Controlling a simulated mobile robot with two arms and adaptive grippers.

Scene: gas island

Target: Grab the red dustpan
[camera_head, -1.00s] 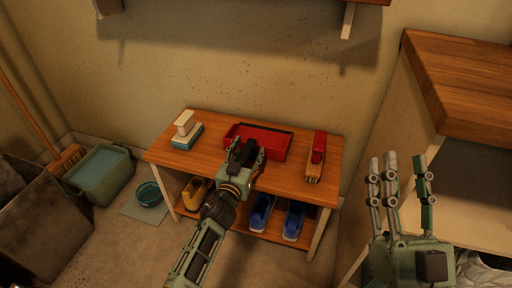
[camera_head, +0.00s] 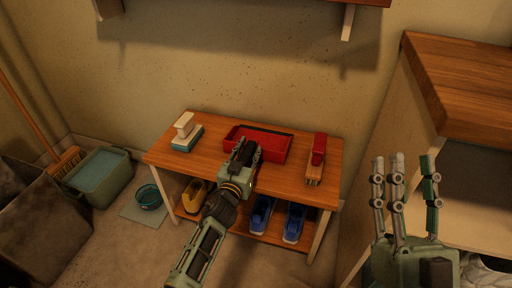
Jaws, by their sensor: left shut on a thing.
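The red dustpan (camera_head: 272,142) lies on the top of the small wooden table (camera_head: 220,130) against the wall. My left gripper (camera_head: 246,150) reaches over the table's front edge to the dustpan's near left side. It is shut on the dustpan, though my own gripper hides the place of contact. My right gripper (camera_head: 405,172) is raised at the right with its fingers pointing up and spread, empty and apart from the table.
Blue items (camera_head: 294,222) and a yellow one (camera_head: 195,194) sit on the lower shelf. A wooden counter (camera_head: 460,85) is at right, a green bin (camera_head: 98,176) at left.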

